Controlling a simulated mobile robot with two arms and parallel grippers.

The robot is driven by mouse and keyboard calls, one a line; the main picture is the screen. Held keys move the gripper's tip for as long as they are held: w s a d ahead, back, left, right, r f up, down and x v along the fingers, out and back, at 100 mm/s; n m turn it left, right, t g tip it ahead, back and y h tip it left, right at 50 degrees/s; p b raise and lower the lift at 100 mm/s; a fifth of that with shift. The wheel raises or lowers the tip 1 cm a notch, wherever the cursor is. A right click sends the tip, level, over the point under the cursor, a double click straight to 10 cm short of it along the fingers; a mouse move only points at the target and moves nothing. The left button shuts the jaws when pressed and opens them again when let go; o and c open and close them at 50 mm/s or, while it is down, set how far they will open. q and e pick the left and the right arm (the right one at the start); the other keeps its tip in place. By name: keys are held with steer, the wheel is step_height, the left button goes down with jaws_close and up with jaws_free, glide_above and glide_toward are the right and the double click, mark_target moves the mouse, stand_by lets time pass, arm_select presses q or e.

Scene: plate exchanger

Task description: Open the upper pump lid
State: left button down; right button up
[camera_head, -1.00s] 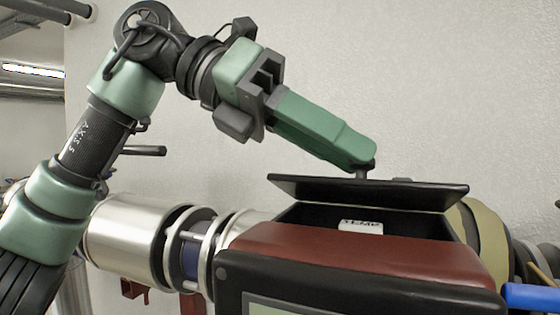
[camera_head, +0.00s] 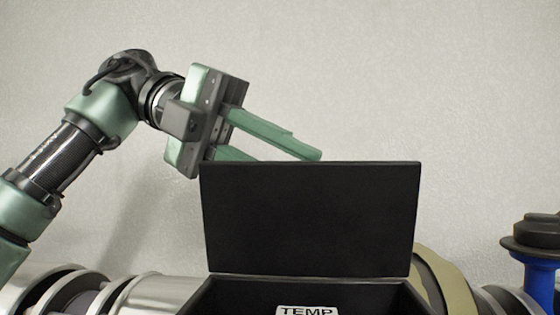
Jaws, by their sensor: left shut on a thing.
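The upper pump lid (camera_head: 310,220), a flat black panel, stands about upright at the back of the dark open box (camera_head: 222,298). A white TEMP label (camera_head: 306,311) shows inside the box. My left gripper (camera_head: 268,148) is behind the lid's upper edge, coming in from the left. Its two green fingers look spaced apart, and the lower one runs out of sight behind the lid. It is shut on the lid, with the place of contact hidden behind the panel. My right gripper is not in view.
Silver pipework (camera_head: 160,295) runs behind the box at the left, and a tan ring (camera_head: 445,285) is at its right. A blue post with a black cap (camera_head: 540,235) stands far right. The pale wall above is clear.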

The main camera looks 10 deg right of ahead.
arm_select(q)
steer(key=shift+w+d+f+n+g, duration=0.15)
steer(key=shift+w+d+n+g, duration=0.05)
steer(key=shift+w+n+g, duration=0.4)
steer(key=shift+w, duration=0.1)
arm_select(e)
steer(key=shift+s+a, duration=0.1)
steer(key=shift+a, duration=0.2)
arm_select(q)
steer(key=c, duration=1.3)
jaws_free()
steer(key=shift+d, duration=0.1)
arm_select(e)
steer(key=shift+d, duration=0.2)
